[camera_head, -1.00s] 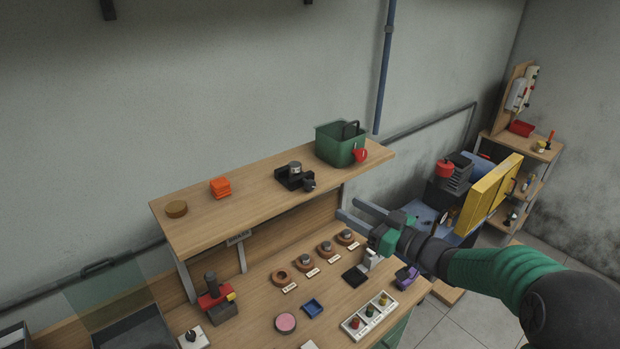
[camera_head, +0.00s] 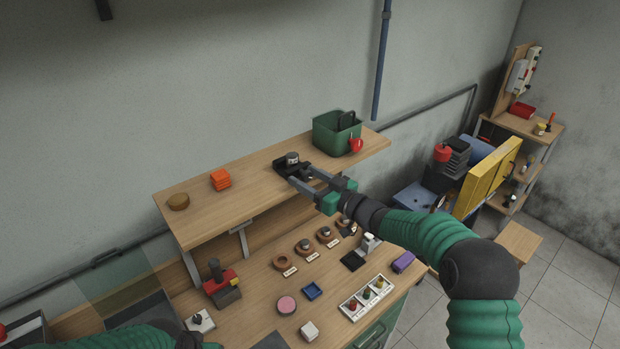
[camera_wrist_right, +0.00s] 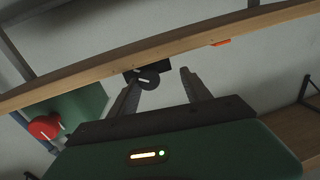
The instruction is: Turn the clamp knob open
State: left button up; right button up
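The clamp (camera_head: 290,161) is a small black block with a round knob, near the front edge of the raised wooden shelf. My right gripper (camera_head: 298,175) is open and empty, its two grey fingers pointing at the clamp's front. In the right wrist view the black round knob (camera_wrist_right: 149,78) shows between the open fingers (camera_wrist_right: 160,76), closer to the left one. I cannot tell whether a finger touches it. My left arm (camera_head: 150,338) shows at the bottom left edge; its fingers are out of frame.
A green bin (camera_head: 333,135) with a red part (camera_head: 356,146) at its front stands right of the clamp. Orange blocks (camera_head: 220,179) and a brown disc (camera_head: 178,202) sit to the left. Below the shelf, the workbench (camera_head: 255,310) holds several knobs and blocks.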

jog(key=shift+w+f, duration=0.6)
jog(key=shift+w, duration=0.2)
jog(key=c, duration=0.4)
jog(key=shift+s+d, duration=0.1)
jog(key=shift+d, duration=0.5)
grip_shut()
jog(key=shift+s+a+r, duration=0.1)
jog(key=shift+a+r, duration=0.05)
jog(key=shift+a, duration=0.1)
pick_arm(q)
jog(key=shift+w+f, duration=0.25)
jog(key=shift+w, duration=0.5)
pick_arm(e)
jog(key=shift+d, duration=0.2)
jog(key=shift+o, duration=0.9)
grip_release()
jog(key=shift+o, duration=1.2)
jog(key=shift+s+d+r, duration=0.1)
jog(key=shift+r, duration=0.05)
jog(key=shift+o, duration=0.3)
jog(key=shift+s+d, duration=0.2)
pick_arm(q)
jog(key=shift+s+d+r, duration=0.15)
jog(key=shift+s+d, duration=0.15)
jog(key=shift+d, duration=0.1)
pick_arm(e)
jog(key=shift+d, duration=0.1)
